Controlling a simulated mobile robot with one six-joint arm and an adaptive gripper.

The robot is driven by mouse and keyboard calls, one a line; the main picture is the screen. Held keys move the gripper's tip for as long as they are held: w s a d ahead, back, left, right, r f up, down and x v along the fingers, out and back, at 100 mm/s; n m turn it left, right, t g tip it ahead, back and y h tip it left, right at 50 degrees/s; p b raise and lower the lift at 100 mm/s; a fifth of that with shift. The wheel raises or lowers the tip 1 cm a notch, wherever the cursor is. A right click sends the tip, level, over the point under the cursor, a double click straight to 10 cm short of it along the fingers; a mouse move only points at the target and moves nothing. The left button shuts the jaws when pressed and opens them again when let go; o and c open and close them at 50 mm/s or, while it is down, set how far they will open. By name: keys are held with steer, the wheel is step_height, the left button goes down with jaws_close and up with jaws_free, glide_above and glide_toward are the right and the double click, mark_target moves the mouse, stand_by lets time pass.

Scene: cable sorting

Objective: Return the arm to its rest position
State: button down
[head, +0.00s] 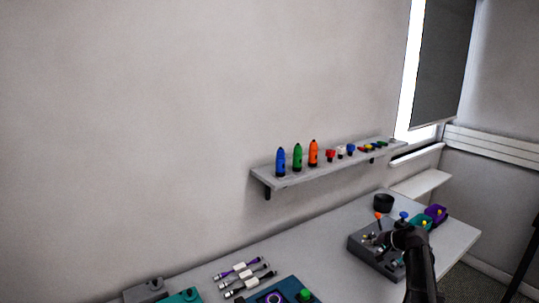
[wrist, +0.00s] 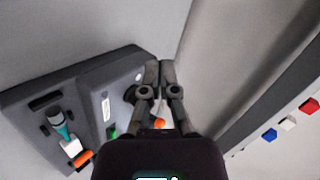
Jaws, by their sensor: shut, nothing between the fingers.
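My gripper (wrist: 158,75) shows in the wrist view with its two dark fingers together and nothing between them. In the head view my dark arm (head: 418,268) reaches in at the lower right, in front of a grey device box (head: 362,249) on the table. My fingertips are hard to make out there against the box. In the wrist view the grey box (wrist: 95,85) lies behind and left of the fingers. An orange-tipped part (wrist: 159,123) shows between the finger linkages, behind them.
A wall shelf (head: 310,174) holds blue, green and orange bottle shapes and several small coloured pieces. A black cup (head: 383,202) and a purple item (head: 436,213) stand near the box.

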steer(key=s+a+f+n+g+h, duration=0.2)
steer(key=s+a, duration=0.4)
steer(key=s, duration=0.2)
steer(key=s+a+f+n+g+h, duration=0.2)
steer(key=s+a, duration=0.4)
steer(key=s, duration=0.3)
steer(key=s+a+f+n+g+h, duration=0.2)
steer(key=s+a+f+n+g, duration=0.1)
steer(key=s+a, duration=0.4)
steer(key=shift+s+f+n+g, duration=0.15)
steer(key=shift+s+g, duration=0.1)
steer(key=shift+s, duration=0.3)
steer(key=shift+s+f+n+g, duration=0.15)
steer(key=shift+s+g, duration=0.1)
steer(key=shift+s, duration=0.25)
steer(key=shift+s+h, duration=0.3)
steer(key=shift+h, duration=0.1)
